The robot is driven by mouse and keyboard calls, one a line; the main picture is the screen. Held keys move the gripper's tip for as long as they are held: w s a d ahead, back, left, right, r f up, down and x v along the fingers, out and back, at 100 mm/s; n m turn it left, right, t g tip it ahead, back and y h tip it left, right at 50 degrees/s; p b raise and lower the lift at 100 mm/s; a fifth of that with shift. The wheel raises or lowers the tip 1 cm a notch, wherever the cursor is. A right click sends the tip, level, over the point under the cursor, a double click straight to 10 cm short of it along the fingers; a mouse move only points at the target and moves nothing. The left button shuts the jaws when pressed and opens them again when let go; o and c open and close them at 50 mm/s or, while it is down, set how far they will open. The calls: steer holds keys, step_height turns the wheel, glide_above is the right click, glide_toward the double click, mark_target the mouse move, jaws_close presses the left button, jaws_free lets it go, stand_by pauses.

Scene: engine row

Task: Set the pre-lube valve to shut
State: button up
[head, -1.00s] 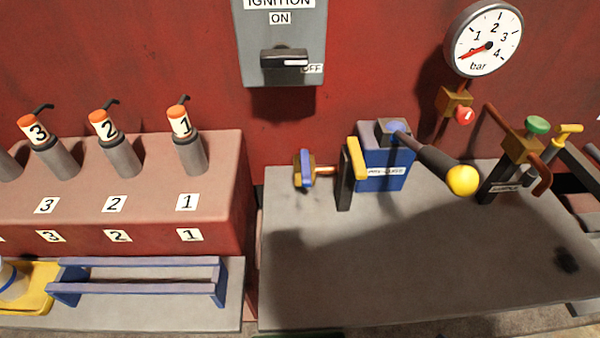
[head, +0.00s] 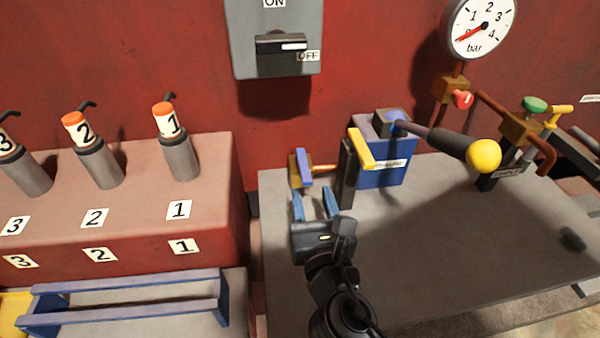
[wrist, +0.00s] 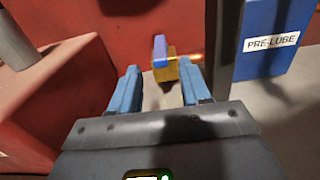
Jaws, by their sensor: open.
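The small valve has a brass body (head: 293,168) and a blue handle (head: 304,167). It sits on a short copper pipe left of the blue box (head: 381,178) labelled PRE-LUBE. The blue handle looks set roughly across the pipe. The handle also shows in the wrist view (wrist: 160,50), just beyond the fingertips, near the middle. My gripper (head: 314,200) is open and empty, with blue fingers pointing at the valve from the near side. The fingers look apart from the handle, though the exact gap is hard to tell.
A black post (head: 346,175) with a yellow bar (head: 361,150) stands close right of the valve. A long lever with a yellow ball (head: 484,156) juts from the blue box. The red block (head: 215,225) rises at left. The grey bench top (head: 430,245) is mostly clear.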

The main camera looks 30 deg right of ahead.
mark_target(305, 170)
steer(key=shift+p+x, duration=0.5)
steer(key=shift+x, duration=3.45)
steer(key=shift+c, duration=0.4)
jaws_close()
